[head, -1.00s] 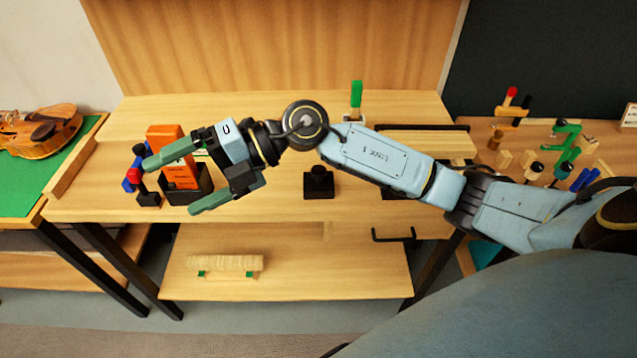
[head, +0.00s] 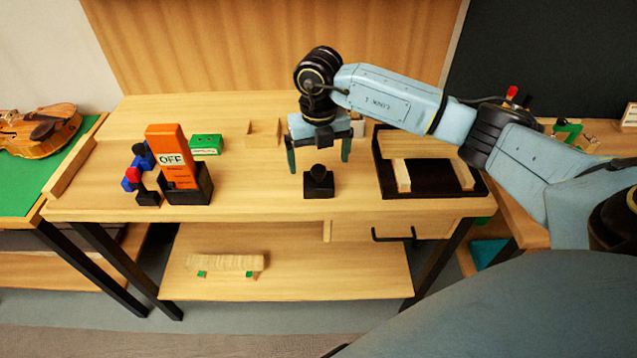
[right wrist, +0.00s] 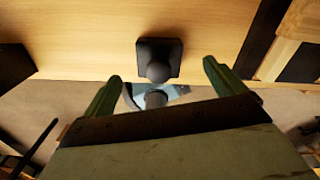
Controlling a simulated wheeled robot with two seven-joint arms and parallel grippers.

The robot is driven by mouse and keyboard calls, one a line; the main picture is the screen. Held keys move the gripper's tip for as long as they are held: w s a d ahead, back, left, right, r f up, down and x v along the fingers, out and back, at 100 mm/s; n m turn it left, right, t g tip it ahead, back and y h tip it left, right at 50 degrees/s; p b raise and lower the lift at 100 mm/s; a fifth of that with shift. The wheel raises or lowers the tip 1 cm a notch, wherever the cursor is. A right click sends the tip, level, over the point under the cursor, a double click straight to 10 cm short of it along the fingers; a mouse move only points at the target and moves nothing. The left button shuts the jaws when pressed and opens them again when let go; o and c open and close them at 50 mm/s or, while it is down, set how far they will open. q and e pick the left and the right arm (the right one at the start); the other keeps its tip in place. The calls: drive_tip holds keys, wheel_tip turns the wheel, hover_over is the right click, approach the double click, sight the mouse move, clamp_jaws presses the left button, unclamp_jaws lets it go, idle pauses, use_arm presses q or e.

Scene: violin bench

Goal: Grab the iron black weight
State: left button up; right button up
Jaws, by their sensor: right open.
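The black iron weight (head: 319,184) stands upright near the front edge of the bench, a square block with a round knob on top. My right gripper (head: 319,168) hangs over it, pointing down, with its two green fingers apart and nothing between them that it holds. In the right wrist view the weight (right wrist: 159,60) lies ahead of the open fingers (right wrist: 162,80), its knob roughly midway between them. I cannot tell whether the fingers touch it; they look apart from it. My left gripper is not in view.
A black tray (head: 440,188) with wooden strips lies to the right. An orange box marked OFF (head: 170,150) in a black holder and red and blue tools stand left. A green box (head: 206,144) and a wooden block (head: 264,133) are behind. Bench between is clear.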

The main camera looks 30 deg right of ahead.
sight(318, 178)
drive_tip(key=f, duration=0.6)
drive_tip(key=shift+s+a+f, duration=0.2)
drive_tip(key=shift+s+f, duration=0.05)
drive_tip(key=shift+f, duration=0.05)
drive_tip(key=c, duration=1.9)
drive_tip(key=shift+w+r, duration=0.15)
clamp_jaws()
